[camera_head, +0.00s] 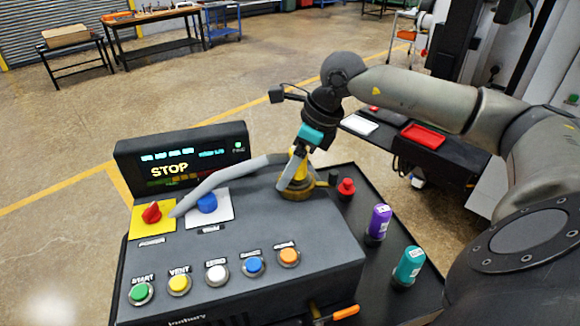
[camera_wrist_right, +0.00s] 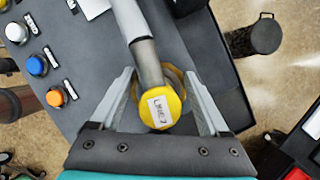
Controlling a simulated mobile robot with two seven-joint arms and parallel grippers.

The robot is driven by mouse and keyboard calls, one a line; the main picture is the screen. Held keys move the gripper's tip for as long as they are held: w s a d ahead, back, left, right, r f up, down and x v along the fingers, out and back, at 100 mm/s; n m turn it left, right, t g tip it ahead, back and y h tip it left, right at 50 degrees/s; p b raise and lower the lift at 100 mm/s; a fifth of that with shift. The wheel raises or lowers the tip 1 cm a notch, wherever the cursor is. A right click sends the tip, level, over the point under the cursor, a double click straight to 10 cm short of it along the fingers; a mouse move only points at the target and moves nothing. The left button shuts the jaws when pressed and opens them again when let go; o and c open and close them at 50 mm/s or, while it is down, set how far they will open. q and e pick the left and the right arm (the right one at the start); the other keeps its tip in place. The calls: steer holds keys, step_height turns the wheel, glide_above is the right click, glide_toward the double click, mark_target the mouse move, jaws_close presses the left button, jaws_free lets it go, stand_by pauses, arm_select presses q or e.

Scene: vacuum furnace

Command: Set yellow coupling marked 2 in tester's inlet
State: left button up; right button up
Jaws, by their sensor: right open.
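The yellow coupling (camera_wrist_right: 163,106) has a white label that reads LINE 2 in the right wrist view. It stands over a brass inlet ring (camera_head: 296,193) on top of the tester (camera_head: 262,225); whether it is fully seated I cannot tell. A grey pipe (camera_head: 235,176) reaches to it. My right gripper (camera_wrist_right: 160,75) is open, with one finger on each side of the coupling and visible gaps. In the head view the gripper (camera_head: 292,184) partly hides the coupling (camera_head: 298,160). My left gripper is not in view.
A purple coupling (camera_head: 378,222), a teal coupling (camera_head: 409,266) and a red one (camera_head: 346,188) stand on the dark shelf right of the tester. A display (camera_head: 182,158) reads STOP. Several buttons line the front. A side table (camera_head: 455,165) holds a red tray (camera_head: 423,136).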

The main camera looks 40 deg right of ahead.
steer(key=v, duration=1.5)
steer(key=shift+b, duration=0.35)
